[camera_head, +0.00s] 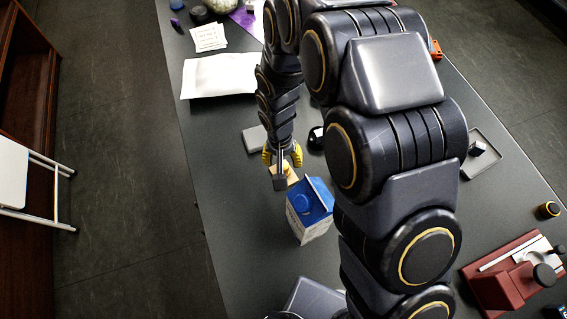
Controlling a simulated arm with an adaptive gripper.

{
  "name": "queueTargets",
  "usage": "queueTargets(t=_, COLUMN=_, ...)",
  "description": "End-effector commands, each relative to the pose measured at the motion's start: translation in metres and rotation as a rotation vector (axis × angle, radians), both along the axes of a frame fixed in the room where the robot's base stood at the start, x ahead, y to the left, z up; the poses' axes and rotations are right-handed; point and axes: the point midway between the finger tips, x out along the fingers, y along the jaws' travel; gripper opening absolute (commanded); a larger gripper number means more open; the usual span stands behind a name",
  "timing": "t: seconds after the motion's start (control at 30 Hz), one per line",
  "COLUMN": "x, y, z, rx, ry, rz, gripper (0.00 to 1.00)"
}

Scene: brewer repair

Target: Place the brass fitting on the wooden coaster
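My gripper (282,156) points down over the table, just behind a blue and white carton. Its two yellow fingers stand apart, one on each side of a narrow grey piece (279,183) that hangs or stands between them. I cannot tell whether the fingers touch it. A small tan patch (291,177) shows right below the gripper, beside the grey piece. It may be the wooden coaster, but most of it is hidden. I cannot make out the brass fitting for sure.
The carton (311,209) stands close in front of my gripper. A grey flat block (255,139) lies behind it, and a black rounded object (316,138) to its right. White paper (219,76) lies farther back. A tray (485,153) and a red device (507,276) are at right. The table's left front is clear.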

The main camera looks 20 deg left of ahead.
Motion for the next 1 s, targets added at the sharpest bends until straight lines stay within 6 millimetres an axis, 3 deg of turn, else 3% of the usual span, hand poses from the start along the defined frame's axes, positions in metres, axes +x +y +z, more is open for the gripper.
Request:
queueTargets(t=0.2, x=-0.001, y=0.002, z=0.047, rx=0.004, ry=-0.003, rz=-0.002, gripper=0.47)
queueTargets(t=0.4, x=-0.003, y=0.003, z=0.074, rx=0.0, ry=-0.001, rz=-0.002, gripper=0.47)
queueTargets(t=0.8, x=-0.003, y=0.001, z=0.083, rx=0.0, ry=0.001, rz=-0.003, gripper=0.47)
queueTargets(t=0.87, x=-0.001, y=-0.005, z=0.088, rx=-0.002, ry=0.001, rz=-0.01, gripper=0.47)
queueTargets(t=1.0, x=0.003, y=-0.047, z=0.12, rx=-0.014, ry=0.013, rz=-0.057, gripper=0.47)
